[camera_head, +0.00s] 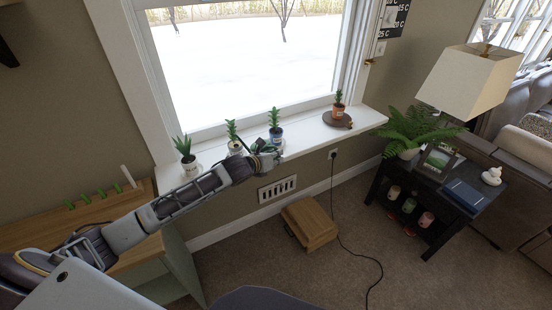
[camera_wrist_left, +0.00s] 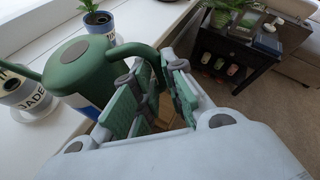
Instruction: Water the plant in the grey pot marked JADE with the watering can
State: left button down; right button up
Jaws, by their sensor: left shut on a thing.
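The green watering can (camera_wrist_left: 82,68) fills the left of the left wrist view, with its curved handle (camera_wrist_left: 140,52) between my left fingers. My left gripper (camera_wrist_left: 158,92) is shut on that handle. In the head view it (camera_head: 268,160) is at the sill's front edge, largely hiding the can. The grey pot marked JADE (camera_wrist_left: 34,101) stands on the sill left of the can, cut off by the picture edge. The can's thin spout (camera_wrist_left: 24,71) points left across the pot's top. It appears to be the second pot from the left in the head view (camera_head: 235,147).
The white sill (camera_head: 305,136) also holds a pale pot (camera_head: 190,167) at left, a blue pot (camera_head: 276,135) and a terracotta pot (camera_head: 338,110). A wooden box (camera_head: 310,222) lies on the floor below. A dark side table (camera_head: 441,205) stands at right.

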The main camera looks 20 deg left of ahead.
pick_arm(q)
jog(key=shift+r, duration=0.45)
pick_arm(e)
jog(key=shift+s+a+r, duration=0.15)
jog(key=shift+s+a, duration=0.1)
jog(key=shift+s, duration=0.05)
pick_arm(q)
jog(key=shift+a+r+n+h+p, duration=0.15)
jog(key=shift+r+n+h+p, duration=0.15)
jog(key=shift+r+n+p, duration=0.25)
pick_arm(e)
jog(key=shift+a+r, duration=0.3)
jog(key=shift+a, duration=0.05)
pick_arm(q)
jog(key=shift+w+a+r, duration=0.1)
jog(key=shift+a+r, duration=0.15)
jog(key=shift+r, duration=0.55)
pick_arm(e)
jog(key=shift+a+r, duration=0.35)
jog(key=shift+a, duration=0.2)
pick_arm(q)
jog(key=shift+a+r+n+h+p, duration=0.15)
jog(key=shift+r+n+h+p, duration=0.15)
jog(key=shift+r+p, duration=0.25)
pick_arm(e)
jog(key=shift+s+r, duration=0.2)
jog(key=shift+r, duration=0.05)
